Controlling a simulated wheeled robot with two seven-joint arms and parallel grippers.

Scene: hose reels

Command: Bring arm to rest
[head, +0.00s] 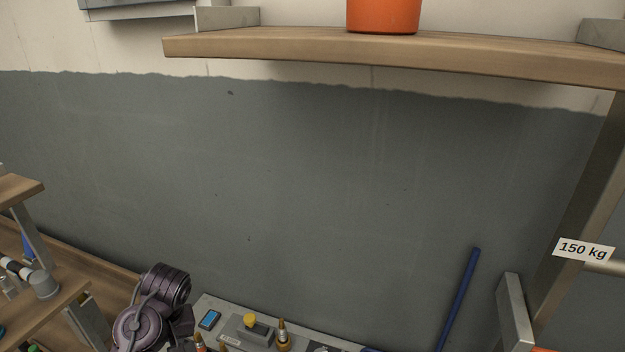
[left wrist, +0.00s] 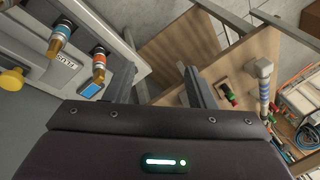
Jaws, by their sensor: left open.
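My left arm (head: 150,312) shows at the bottom left of the head view as dark purple-grey joints, bent beside the grey panel. My left gripper (left wrist: 160,88) shows in the left wrist view, with its dark body across the bottom and its fingers apart. Nothing is between the fingers. It points past the panel's edge toward a wooden surface below. In the head view I cannot make out the fingers. My right arm and gripper are in neither view.
The grey panel (head: 245,330) carries a yellow knob (head: 250,321), brass fittings (head: 283,334) and a small blue display (head: 209,320). A blue rod (head: 459,298) leans at right. A wooden shelf (head: 400,58) holds an orange container (head: 383,16). A wooden bench (left wrist: 245,72) with tools lies at right.

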